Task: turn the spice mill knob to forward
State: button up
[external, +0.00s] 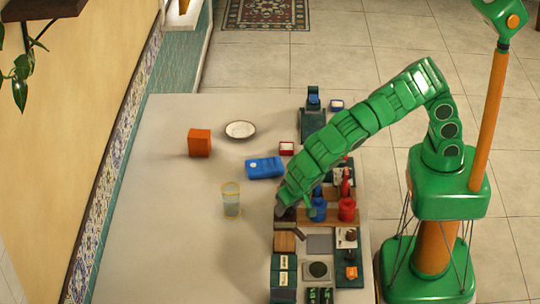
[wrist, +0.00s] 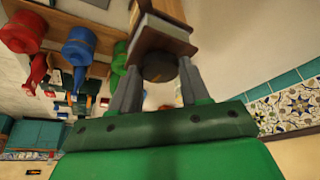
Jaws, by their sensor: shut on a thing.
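The spice mill knob (wrist: 160,67) is a dark round disc with a thin orange mark, seen in the wrist view. It sits on the face of a brown block-like body (wrist: 160,38), which I take to be the spice mill. My gripper (wrist: 158,76) has one grey finger on each side of the knob and is shut on it. In the external view my gripper (external: 284,205) is low at the left edge of the cluttered station, and my arm hides most of the mill and the knob.
A blue pot-like item (external: 318,206) and a red one (external: 347,209) stand close to the right of my gripper. A glass (external: 231,200), a blue box (external: 264,168), an orange box (external: 199,143) and a plate (external: 240,129) stand left. The table's front left (external: 180,255) is clear.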

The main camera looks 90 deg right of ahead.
jog(key=shift+m, duration=0.4)
jog(key=o, duration=1.1)
jog(key=shift+c, duration=0.2)
jog(key=v, duration=0.7)
jog(key=shift+a+r, duration=0.2)
jog(key=shift+r, duration=0.15)
